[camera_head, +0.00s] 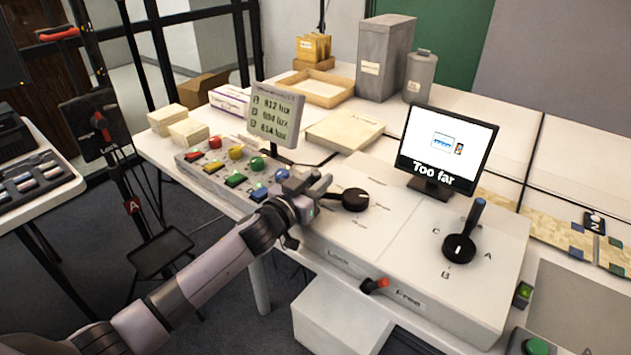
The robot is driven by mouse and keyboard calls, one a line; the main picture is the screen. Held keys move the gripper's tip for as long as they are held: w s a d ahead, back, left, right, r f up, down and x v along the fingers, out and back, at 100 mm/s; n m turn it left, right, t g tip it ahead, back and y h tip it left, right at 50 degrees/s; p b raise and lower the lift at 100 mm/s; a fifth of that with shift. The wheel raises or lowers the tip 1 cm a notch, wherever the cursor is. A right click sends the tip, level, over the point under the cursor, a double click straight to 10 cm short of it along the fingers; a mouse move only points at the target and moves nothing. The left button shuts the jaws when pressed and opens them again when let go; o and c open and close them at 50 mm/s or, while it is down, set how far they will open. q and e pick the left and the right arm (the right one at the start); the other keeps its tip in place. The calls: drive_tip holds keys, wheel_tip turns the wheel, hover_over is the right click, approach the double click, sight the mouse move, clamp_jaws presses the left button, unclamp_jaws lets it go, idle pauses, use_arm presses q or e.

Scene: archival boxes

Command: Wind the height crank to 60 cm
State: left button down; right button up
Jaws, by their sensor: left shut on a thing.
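My left gripper (308,190) is at the left side of a black round dial (355,200) on the white console (420,225). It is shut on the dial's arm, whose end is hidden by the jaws. Small labels beside this dial are too blurred to read. I see no part clearly marked as a height crank or with a centimetre scale. A black stand (104,128) with a red-tipped handle is at the left; I cannot tell whether it is the crank. The monitor (446,150) reads "Too far". My right gripper is not in view.
A second dial (459,248) marked A, B, C has a blue-tipped arm. A red-tipped lever (376,285) is on the console's front. Coloured buttons (236,180) and a lux display (275,115) are left of my gripper. Boxes (385,60) stand behind.

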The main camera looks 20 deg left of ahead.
use_arm(q)
drive_tip(key=shift+w+a, duration=0.1)
drive_tip(key=shift+w, duration=0.25)
drive_tip(key=c, duration=1)
unclamp_jaws()
drive_tip(key=shift+p+v, duration=0.3)
drive_tip(key=shift+v, duration=3.3)
